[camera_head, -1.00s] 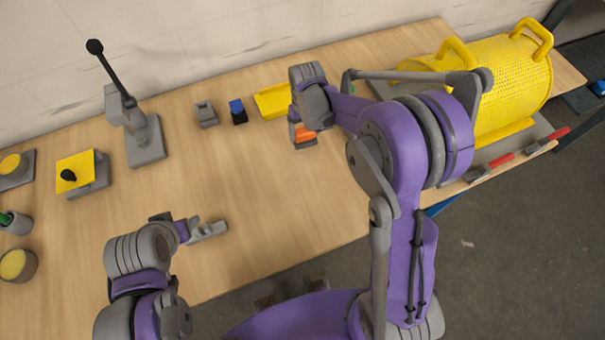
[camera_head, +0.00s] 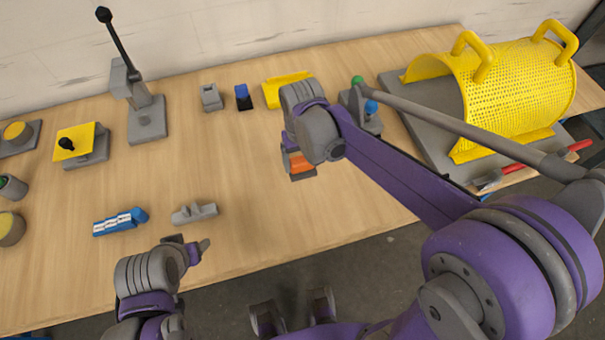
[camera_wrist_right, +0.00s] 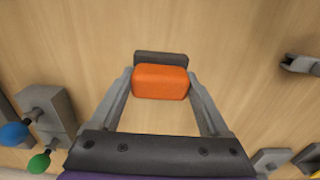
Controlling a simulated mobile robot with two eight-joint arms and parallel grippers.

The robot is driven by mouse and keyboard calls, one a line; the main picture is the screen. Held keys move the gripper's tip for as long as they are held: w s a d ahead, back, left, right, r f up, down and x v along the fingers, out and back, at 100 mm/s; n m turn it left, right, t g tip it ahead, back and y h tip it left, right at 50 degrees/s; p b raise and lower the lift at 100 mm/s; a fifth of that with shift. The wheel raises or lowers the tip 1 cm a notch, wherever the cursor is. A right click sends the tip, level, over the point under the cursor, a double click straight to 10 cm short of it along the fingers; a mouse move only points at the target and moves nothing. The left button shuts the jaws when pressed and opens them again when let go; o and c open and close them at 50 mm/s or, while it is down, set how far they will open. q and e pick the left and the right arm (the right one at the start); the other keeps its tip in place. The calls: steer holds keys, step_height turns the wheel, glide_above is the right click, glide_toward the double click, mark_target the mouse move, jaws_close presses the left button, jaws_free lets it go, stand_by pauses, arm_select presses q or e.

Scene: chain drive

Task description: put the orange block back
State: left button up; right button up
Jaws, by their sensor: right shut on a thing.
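The orange block (camera_head: 298,162) is in my right gripper (camera_head: 297,160), over the middle of the table. In the right wrist view the orange block (camera_wrist_right: 160,82) sits between the two fingers of the right gripper (camera_wrist_right: 160,88), with a dark grey part (camera_wrist_right: 160,58) against its far side. Whether the block touches the table is unclear. My left gripper (camera_head: 193,248) is near the front edge of the table. Its jaw opening does not show clearly.
A blue block (camera_head: 242,97), a grey holder (camera_head: 210,97) and a yellow tray (camera_head: 284,91) stand at the back. A box with green and blue knobs (camera_head: 368,122) and a yellow mesh guard (camera_head: 525,90) are to the right. A blue-white piece (camera_head: 120,222) and grey bracket (camera_head: 194,213) lie in front.

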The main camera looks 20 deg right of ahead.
steer(key=shift+f, duration=2.5)
steer(key=shift+f+b, duration=0.1)
steer(key=shift+b, duration=0.2)
steer(key=o, duration=1.3)
step_height(320, 180, up, 12)
steer(key=shift+r+p, duration=0.15)
steer(key=shift+p, duration=0.6)
steer(key=t, duration=0.2)
glide_toward(302, 172)
steer(key=s+d+f, duration=0.1)
steer(key=s+d, duration=0.2)
steer(key=d, duration=0.1)
steer(key=s+d+f+t, duration=0.3)
steer(key=s+f, duration=0.2)
steer(key=s, duration=0.3)
steer(key=shift+s, duration=0.35)
